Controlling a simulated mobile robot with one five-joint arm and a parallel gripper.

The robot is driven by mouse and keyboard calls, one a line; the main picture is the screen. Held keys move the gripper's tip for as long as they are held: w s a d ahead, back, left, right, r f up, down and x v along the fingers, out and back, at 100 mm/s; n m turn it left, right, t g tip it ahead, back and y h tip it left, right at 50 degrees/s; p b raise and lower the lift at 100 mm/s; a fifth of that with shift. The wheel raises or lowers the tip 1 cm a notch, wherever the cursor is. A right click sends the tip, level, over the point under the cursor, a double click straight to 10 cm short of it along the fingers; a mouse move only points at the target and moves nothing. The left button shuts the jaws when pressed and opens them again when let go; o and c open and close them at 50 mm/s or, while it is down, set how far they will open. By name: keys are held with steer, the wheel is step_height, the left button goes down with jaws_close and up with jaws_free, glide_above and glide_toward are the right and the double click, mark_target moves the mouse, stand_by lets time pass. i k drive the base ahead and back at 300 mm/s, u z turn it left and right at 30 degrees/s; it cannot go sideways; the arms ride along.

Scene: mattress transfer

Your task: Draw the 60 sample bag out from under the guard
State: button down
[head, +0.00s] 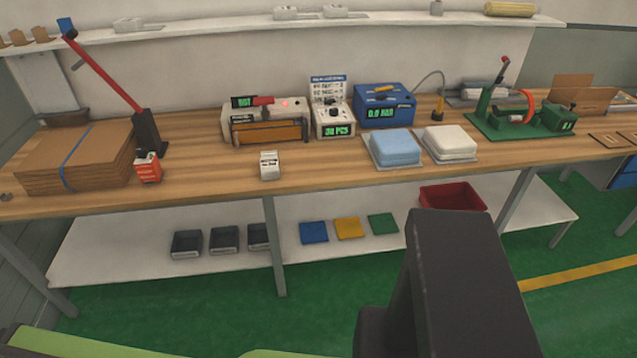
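A white sealer-like machine (238,124) stands at the back of the bench, with a lit "HOT" display, a red handle and a red light. An amber panel (270,132) across its front looks like the guard. No bag can be made out under it from here. A small white block (269,166) with dark marks sits on the bench in front of the machine, apart from it. No label reading 60 is legible. A dark part of my arm rises at the bottom right; my gripper's fingers are not in view.
A counter box (333,120) and a blue pump (384,105) stand right of the machine. Blue (395,146) and white (450,141) pads lie farther right. Cardboard (75,158), a red-levered press (147,130) and a red-white packet (147,168) are left.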

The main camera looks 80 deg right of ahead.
mark_target(269, 161)
steer(key=u, duration=0.15)
steer(key=k, duration=0.45)
steer(key=z, duration=0.8)
steer(key=i, duration=1.4)
steer(key=z, duration=0.6)
